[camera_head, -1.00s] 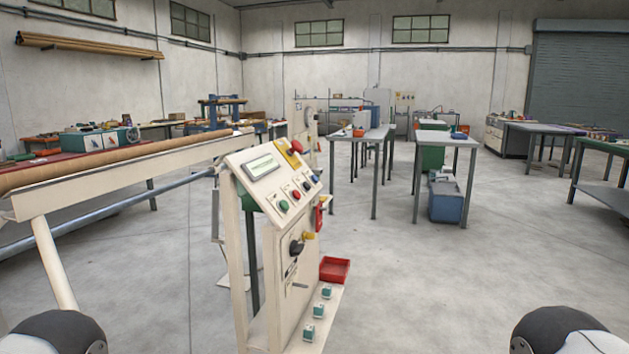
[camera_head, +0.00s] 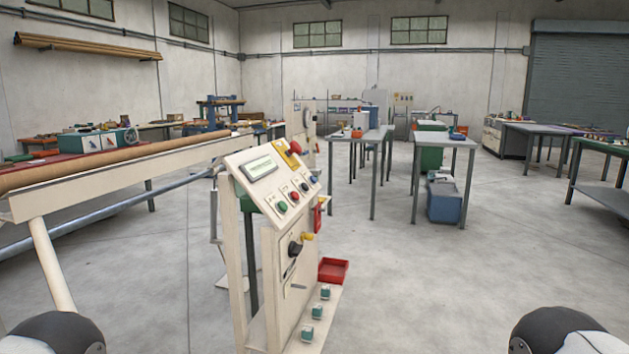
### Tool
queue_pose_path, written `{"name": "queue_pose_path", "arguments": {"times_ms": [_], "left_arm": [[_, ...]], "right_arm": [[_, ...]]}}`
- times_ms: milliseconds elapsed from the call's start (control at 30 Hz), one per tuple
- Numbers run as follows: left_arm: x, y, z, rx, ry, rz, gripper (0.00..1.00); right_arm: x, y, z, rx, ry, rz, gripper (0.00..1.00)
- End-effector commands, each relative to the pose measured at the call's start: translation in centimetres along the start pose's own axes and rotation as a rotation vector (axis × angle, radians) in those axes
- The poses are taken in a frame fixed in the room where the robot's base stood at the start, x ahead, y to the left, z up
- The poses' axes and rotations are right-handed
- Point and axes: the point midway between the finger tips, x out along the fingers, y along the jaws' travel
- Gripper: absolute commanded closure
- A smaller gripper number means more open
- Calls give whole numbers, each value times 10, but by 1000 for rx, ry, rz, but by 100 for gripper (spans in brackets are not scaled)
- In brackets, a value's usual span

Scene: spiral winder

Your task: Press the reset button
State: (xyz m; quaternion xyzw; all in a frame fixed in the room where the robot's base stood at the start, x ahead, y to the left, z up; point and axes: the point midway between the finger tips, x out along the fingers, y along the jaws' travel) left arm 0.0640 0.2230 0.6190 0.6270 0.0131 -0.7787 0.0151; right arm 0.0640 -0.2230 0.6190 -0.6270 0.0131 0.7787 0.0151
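The cream control panel (camera_head: 248,195) stands upright in the middle of the view, its sloped face turned to the right. The face carries a small display (camera_head: 260,168), a green button (camera_head: 281,207), a red button (camera_head: 294,196), a dark button (camera_head: 304,187) and a blue button at the right. A red emergency-type button (camera_head: 294,148) sits on a yellow plate at the top. A black knob (camera_head: 295,247) is on the front below. The labels are too small to read, so I cannot tell which is reset. Only rounded parts of my arms show at the bottom corners; neither gripper is in view.
A long machine with a brown tube (camera_head: 120,160) runs along the left. Grey tables (camera_head: 448,141) stand behind. The floor (camera_head: 430,275) right of the panel is clear.

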Motion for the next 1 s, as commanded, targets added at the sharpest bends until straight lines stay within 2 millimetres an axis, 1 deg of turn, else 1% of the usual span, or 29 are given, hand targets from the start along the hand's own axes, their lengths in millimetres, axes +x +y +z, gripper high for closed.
{"name": "queue_pose_path", "arguments": {"times_ms": [33, 133, 167, 1000], "left_arm": [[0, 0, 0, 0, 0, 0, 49], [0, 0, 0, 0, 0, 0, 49], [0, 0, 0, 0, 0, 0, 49], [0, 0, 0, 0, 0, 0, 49]], "right_arm": [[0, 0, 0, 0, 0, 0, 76], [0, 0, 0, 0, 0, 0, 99], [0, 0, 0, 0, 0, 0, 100], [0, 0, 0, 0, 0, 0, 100]]}}
